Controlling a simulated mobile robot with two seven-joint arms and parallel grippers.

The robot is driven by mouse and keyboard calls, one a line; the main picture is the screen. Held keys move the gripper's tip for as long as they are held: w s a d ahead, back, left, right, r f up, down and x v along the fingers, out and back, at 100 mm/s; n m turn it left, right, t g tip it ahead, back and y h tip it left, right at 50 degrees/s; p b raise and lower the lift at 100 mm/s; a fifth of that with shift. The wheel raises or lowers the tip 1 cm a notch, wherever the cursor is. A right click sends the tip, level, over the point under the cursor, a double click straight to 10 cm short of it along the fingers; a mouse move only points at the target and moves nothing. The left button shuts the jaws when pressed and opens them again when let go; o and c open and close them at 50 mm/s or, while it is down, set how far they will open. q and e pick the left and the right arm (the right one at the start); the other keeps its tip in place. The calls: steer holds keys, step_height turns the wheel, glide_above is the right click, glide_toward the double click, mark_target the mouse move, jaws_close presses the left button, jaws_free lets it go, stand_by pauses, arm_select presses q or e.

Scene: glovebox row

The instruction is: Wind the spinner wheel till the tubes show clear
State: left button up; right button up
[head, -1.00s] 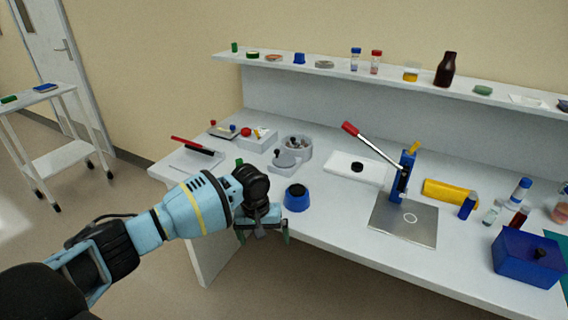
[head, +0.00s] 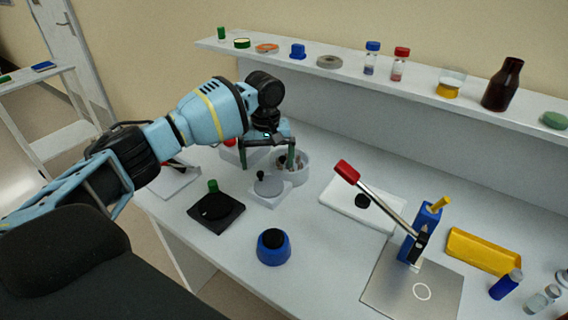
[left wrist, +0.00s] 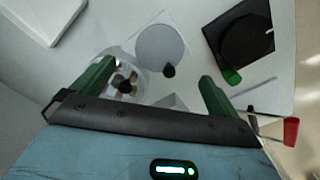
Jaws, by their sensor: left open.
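The spinner is a grey unit with a flat round wheel (head: 270,184) that carries a small black knob (head: 260,175). Its round bowl (head: 301,174) behind the wheel holds small dark-topped tubes. In the left wrist view the wheel (left wrist: 160,46), the knob (left wrist: 169,71) and the bowl (left wrist: 122,72) lie between and beyond the fingers. My left gripper (head: 268,162) is open and empty, its green fingers pointing down above the spinner. It also shows in the left wrist view (left wrist: 153,86). It appears apart from the knob. Whether the tubes look clear is too small to tell.
A black square unit with a green knob (head: 204,221) stands left of the spinner. A blue round pot (head: 274,253) stands in front. A white block (head: 338,202) and a red-handled lever press (head: 411,245) stand to the right. A shelf (head: 430,97) with small jars runs behind.

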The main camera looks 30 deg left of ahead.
mark_target(269, 185)
arm_select(q)
steer(key=shift+w, duration=0.25)
steer(key=shift+s+r, duration=0.15)
steer(key=shift+s, duration=0.2)
steer(key=shift+f, duration=0.4)
step_height(269, 185, down, 7)
steer(key=shift+r+b, duration=0.1)
steer(key=shift+b, duration=0.2)
arm_select(e)
steer(key=shift+s+a+f, duration=0.25)
steer(key=shift+s+f, duration=0.2)
steer(key=shift+s, duration=0.05)
arm_select(q)
steer(key=c, duration=1)
arm_select(e)
steer(key=shift+d, duration=0.15)
